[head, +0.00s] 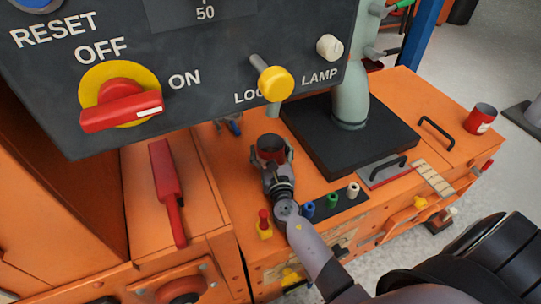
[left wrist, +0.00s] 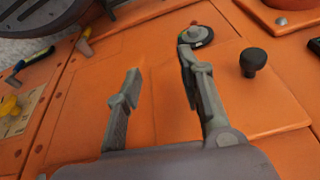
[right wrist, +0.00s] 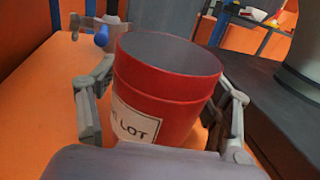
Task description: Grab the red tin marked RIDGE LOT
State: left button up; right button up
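A red tin (head: 270,148) stands on the orange machine top in the head view, between the fingers of my right gripper (head: 274,160). In the right wrist view the tin (right wrist: 165,85) is large, open-topped and upright. My left gripper (left wrist: 160,90) is open and empty above an orange panel.
A second red tin (head: 481,118) with a pale label stands at the far right. A dark control panel (head: 190,60) overhangs the machine top. A grey-green post on a black base (head: 345,135) stands right of the gripped area. A red-handled lever (head: 165,185) lies left.

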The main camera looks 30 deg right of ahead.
jog(key=c, duration=0.9)
jog(key=shift+r, duration=0.15)
